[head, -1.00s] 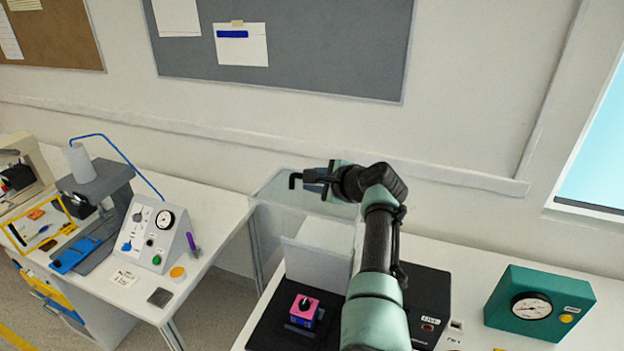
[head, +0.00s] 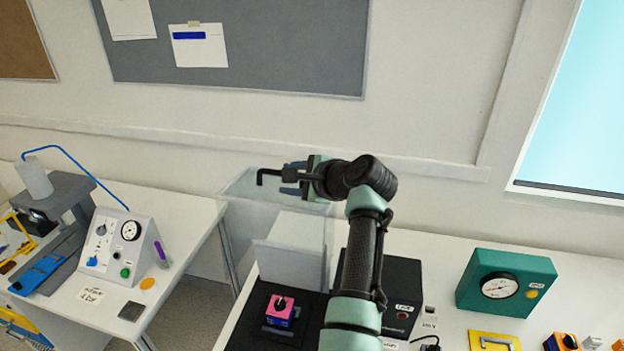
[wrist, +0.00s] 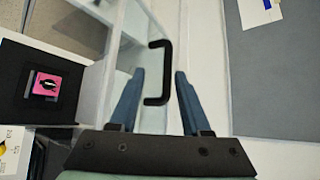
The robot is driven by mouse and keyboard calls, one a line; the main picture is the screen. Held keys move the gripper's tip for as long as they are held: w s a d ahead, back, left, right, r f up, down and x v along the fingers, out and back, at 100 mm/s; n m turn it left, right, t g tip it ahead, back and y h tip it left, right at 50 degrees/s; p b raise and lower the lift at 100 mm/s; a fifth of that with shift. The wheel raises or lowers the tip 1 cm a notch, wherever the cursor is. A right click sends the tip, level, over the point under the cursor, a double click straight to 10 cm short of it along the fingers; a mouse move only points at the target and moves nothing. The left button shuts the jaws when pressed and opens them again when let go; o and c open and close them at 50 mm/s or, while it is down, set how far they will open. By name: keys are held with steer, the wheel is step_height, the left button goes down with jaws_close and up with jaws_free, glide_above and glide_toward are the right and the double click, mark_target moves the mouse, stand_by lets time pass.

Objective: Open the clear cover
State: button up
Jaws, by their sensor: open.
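The clear cover (head: 238,226) is a see-through box standing over a black base (head: 247,322). Its black handle (head: 263,177) sticks out at the upper left of my arm's end. A pink and blue block with a black rotary knob (head: 281,305) sits on the base; the pink switch face also shows in the wrist view (wrist: 47,87). My gripper (head: 290,182) is at the top of the cover, at the handle. In the wrist view, my gripper (wrist: 160,76) has its two blue fingers apart, with the black handle (wrist: 166,72) between their tips. I cannot tell whether either finger touches it.
A black box (head: 398,290) stands right of the base, behind my arm. A green gauge box (head: 506,283) and a yellow frame (head: 493,341) are further right. A grey panel console (head: 122,246) stands on the left bench, across a gap. The wall is behind.

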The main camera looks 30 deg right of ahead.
steer(key=b+v, duration=0.2)
steer(key=v, duration=0.6)
steer(key=shift+w, duration=0.1)
stand_by(0.3)
steer(key=s+a+r+n+t+h+b, duration=0.2)
steer(key=a+r+n+t, duration=0.2)
steer(key=a+r+n, duration=0.4)
steer(key=s+a+r+n+t+h+b, duration=0.1)
steer(key=a+r+n+t+h+b, duration=0.25)
steer(key=a+r, duration=0.6)
steer(key=s+a+r+n+t+y, duration=0.2)
steer(key=s+a+r+n+t, duration=0.2)
steer(key=s, duration=0.4)
steer(key=s+a+r+n+t+y, duration=0.1)
steer(key=s+a+r+n+t, duration=0.2)
steer(key=s+a+r+n, duration=0.4)
steer(key=shift+s+r+t+y+p, duration=0.35)
steer(key=shift+s+r, duration=0.25)
steer(key=shift+s, duration=0.2)
steer(key=shift+a, duration=0.1)
